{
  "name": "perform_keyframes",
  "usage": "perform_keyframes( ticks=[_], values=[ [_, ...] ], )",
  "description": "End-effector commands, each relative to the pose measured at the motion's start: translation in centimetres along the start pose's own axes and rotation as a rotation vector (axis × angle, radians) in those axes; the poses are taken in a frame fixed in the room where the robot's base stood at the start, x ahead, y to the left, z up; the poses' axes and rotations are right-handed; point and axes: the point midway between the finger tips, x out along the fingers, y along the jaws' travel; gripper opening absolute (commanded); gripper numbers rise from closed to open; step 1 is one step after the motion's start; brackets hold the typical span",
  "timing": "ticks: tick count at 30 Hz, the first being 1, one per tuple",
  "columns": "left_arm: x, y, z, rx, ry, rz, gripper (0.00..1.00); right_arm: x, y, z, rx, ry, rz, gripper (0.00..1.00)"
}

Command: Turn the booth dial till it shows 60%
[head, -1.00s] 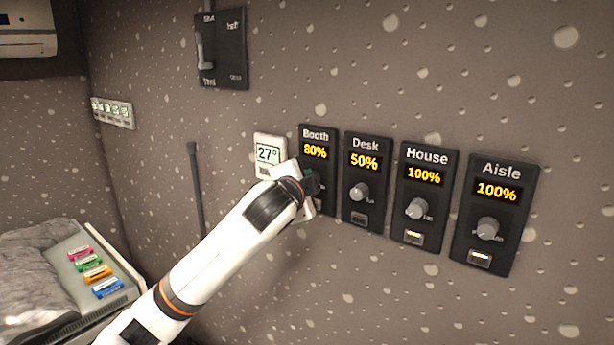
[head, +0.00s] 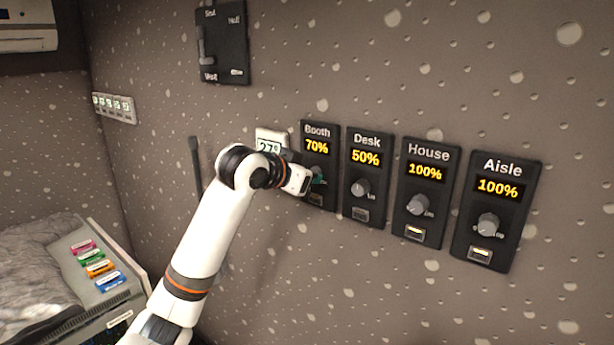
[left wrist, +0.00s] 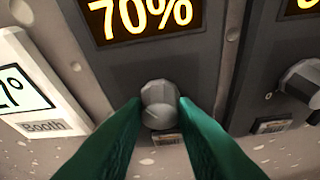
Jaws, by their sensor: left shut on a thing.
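The booth dial panel (head: 318,146) is black, on the wall, and its yellow display reads 70% in the head view. The left wrist view shows the same 70% display (left wrist: 140,17) with the grey booth dial (left wrist: 158,103) below it. My left gripper (head: 313,179) is at the booth panel, its arm coming in from the lower left. In the left wrist view its green fingers (left wrist: 159,112) are closed on the two sides of the dial. The gripper hides most of the dial in the head view. My right gripper is not in view.
The Desk panel (head: 366,157) at 50% is close on the right, then House (head: 425,172) and Aisle (head: 498,188), both at 100%. A white thermostat (head: 268,146) is close on the left, partly hidden by my arm. A black switch plate (head: 232,45) is above.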

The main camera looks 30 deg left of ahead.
Motion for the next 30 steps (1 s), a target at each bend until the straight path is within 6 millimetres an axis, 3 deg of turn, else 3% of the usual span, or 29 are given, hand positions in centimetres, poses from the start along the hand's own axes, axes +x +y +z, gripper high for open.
perform_keyframes(
  ticks=[18,30],
  values=[
    [0.17,0.26,-0.29,-0.517,0.005,-0.215,0.03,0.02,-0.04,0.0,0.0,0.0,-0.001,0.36],
    [0.19,0.35,-0.37,-0.703,0.006,-0.292,0.03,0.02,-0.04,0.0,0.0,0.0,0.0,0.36]
  ],
)
